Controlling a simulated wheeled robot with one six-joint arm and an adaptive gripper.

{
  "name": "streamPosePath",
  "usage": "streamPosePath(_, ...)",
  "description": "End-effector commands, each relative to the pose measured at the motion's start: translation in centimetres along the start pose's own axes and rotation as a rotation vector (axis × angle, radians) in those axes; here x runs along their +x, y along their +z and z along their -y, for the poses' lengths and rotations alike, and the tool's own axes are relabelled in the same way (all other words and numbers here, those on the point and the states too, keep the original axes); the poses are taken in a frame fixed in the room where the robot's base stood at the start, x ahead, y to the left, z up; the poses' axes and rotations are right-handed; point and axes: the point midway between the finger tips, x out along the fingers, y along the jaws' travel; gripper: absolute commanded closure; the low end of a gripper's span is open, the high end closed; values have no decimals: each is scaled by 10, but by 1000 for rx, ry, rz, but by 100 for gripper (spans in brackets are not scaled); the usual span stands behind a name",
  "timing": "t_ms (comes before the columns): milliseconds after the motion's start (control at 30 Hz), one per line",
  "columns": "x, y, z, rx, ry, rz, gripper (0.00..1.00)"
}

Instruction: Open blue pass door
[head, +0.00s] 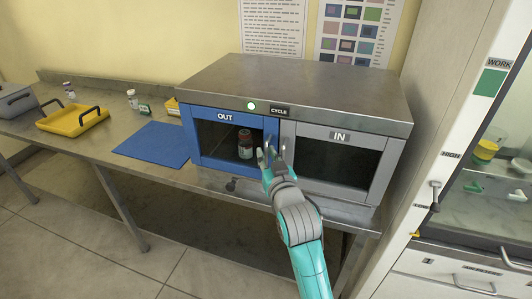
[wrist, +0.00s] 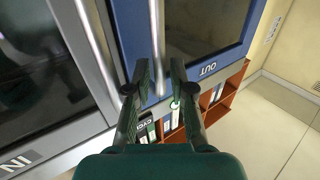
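The blue pass door (head: 191,138), labelled OUT, is the left door of a steel pass box and looks shut. Its blue frame also shows in the wrist view (wrist: 130,32). A vertical bar handle (wrist: 155,45) runs along its edge beside the grey door. My gripper (head: 268,155) is in front of that edge in the head view. In the wrist view my gripper (wrist: 160,72) is open, with the handle bar passing between its fingertips. I cannot tell whether either finger touches the bar.
The grey IN door (head: 341,134) is shut on the right. A green light (head: 251,106) glows beside the CYCLE label. A blue mat (head: 153,145) lies on the bench at left, with a yellow tray (head: 72,121) beyond. A cabinet (head: 425,150) stands close at right.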

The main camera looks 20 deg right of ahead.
Motion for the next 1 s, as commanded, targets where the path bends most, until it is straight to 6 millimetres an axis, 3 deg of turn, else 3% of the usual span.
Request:
streamPosePath(167, 12, 0, 0, 0, 0, 1, 77)
streamPosePath(467, 13, 0, 0, 0, 0, 1, 77)
streamPosePath(567, 13, 0, 0, 0, 0, 1, 100)
streamPosePath(1000, 11, 0, 2, -1, 12, 0, 100)
